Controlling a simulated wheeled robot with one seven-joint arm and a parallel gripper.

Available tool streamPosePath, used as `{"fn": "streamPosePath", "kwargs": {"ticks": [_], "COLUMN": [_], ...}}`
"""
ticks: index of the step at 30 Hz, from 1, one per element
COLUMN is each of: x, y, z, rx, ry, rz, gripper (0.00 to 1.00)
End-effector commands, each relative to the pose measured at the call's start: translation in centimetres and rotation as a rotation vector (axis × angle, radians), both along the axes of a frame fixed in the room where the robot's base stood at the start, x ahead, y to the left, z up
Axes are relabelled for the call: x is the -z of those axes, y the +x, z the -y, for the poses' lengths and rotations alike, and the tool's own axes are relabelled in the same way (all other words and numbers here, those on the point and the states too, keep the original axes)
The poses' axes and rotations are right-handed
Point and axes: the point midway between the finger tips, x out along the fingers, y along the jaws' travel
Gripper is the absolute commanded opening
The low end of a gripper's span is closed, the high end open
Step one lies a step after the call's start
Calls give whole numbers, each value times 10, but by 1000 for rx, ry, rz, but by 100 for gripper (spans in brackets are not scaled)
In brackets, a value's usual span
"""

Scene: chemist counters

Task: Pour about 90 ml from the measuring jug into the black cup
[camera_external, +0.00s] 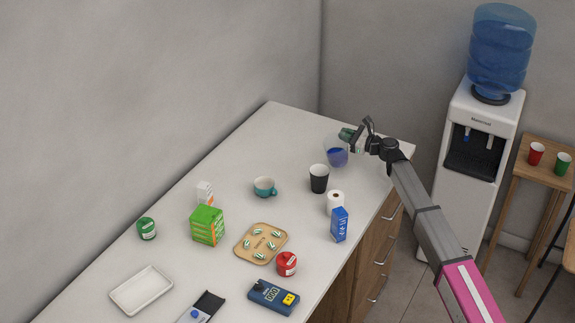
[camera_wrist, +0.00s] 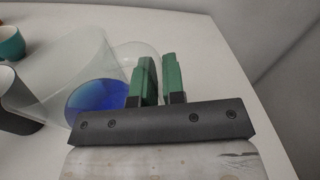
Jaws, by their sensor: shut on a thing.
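The clear measuring jug (camera_external: 337,155) holds blue liquid and is near the far end of the counter in the external view. In the wrist view the jug (camera_wrist: 85,65) looks tilted, its open end toward the upper left, with blue liquid (camera_wrist: 95,98) low in it. My gripper (camera_external: 350,135) is at the jug's handle side; its green fingers (camera_wrist: 159,80) are shut on the jug's clear handle. The black cup (camera_external: 319,178) stands upright just left of and in front of the jug; its edge shows in the wrist view (camera_wrist: 14,105). The cup's inside is too small to judge.
A teal cup (camera_external: 265,187) stands left of the black cup. A paper roll (camera_external: 335,202) and blue box (camera_external: 339,224) stand close in front of it. A tan tray (camera_external: 270,230) lies farther left. The counter behind the jug is clear.

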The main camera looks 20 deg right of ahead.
Motion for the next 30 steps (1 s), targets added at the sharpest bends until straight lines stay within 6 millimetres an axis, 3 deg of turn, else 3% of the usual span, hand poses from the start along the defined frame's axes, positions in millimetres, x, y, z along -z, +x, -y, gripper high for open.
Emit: {"fn": "streamPosePath", "kwargs": {"ticks": [18, 30], "x": [-52, -67], "y": [-31, -37], "z": [-32, -39], "rx": [1, 1], "ry": [-287, -384], "rz": [272, 363], "gripper": [0, 0]}}
